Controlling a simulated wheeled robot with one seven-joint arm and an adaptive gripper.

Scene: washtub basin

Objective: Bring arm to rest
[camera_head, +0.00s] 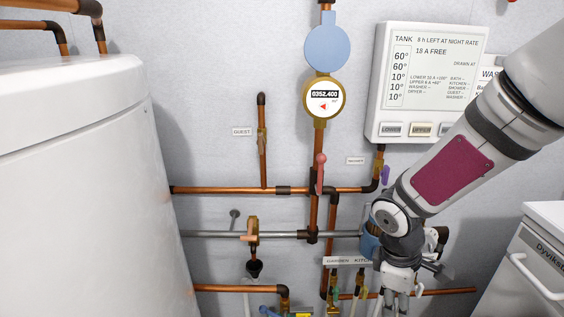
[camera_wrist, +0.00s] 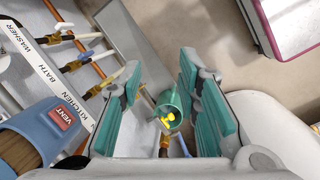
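My gripper (camera_head: 396,302) hangs at the lower right of the head view, in front of the pipes, with my arm reaching down to it from the upper right. In the wrist view my gripper (camera_wrist: 160,76) has its two green-padded fingers spread apart. A small green cup-shaped thing with yellow inside (camera_wrist: 172,106) shows between the fingers. It appears to lie beyond them, and I see no finger closed on it. The fingertips are partly cut off in the head view.
A white tank (camera_head: 80,180) fills the left. Copper pipes (camera_head: 225,190) and a meter (camera_head: 324,98) are on the wall. A control panel (camera_head: 428,80) is behind my arm. A white cabinet (camera_head: 530,260) stands at right. A blue vent part (camera_wrist: 42,130) is close beside my gripper.

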